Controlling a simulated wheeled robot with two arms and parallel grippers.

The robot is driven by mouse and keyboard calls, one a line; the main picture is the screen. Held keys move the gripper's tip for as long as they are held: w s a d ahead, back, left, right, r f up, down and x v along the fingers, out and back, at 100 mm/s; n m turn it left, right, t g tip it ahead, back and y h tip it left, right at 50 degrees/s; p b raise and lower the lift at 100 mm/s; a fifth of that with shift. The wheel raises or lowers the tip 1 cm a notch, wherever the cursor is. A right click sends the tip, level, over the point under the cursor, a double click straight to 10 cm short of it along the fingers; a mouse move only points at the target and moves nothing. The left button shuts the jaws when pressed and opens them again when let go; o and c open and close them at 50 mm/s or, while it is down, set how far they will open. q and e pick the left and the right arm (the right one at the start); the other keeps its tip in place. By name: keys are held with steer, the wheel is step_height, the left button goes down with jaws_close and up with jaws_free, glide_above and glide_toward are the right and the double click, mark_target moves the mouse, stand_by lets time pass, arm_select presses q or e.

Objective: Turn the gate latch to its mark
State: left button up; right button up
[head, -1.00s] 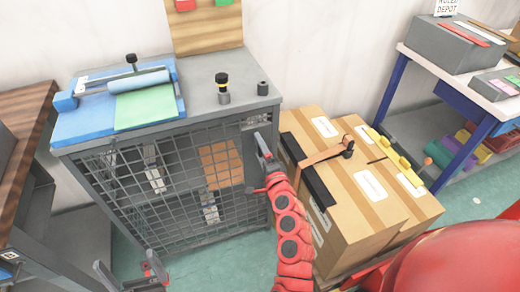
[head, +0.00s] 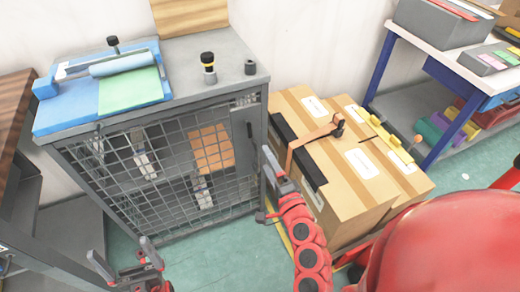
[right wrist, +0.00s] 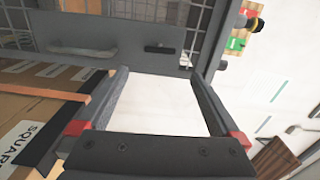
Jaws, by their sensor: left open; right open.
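The wire-mesh gate (head: 158,170) fills the front of the grey cabinet. A small dark bar that looks like the gate latch (head: 249,130) shows on its right frame strip. In the right wrist view the dark bar (right wrist: 160,49) sits on the grey strip, beyond my fingertips. I cannot make out its mark. My right gripper (head: 266,184) is open and empty, in front of and below the latch, apart from it; its open fingers also show in the right wrist view (right wrist: 159,75). My left gripper (head: 120,250) is open and empty at the lower left, before the gate.
Cardboard boxes (head: 352,180) with a strap stand close right of the cabinet. A blue-and-green board with a roller (head: 122,64), a yellow-banded knob (head: 208,66) and a dark cylinder (head: 250,67) are on the cabinet top (head: 188,60). A blue-legged table (head: 463,70) stands further right.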

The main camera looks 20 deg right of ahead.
steer(key=s, duration=0.3)
steer(key=shift+s, duration=0.25)
steer(key=shift+w+d+f, duration=0.1)
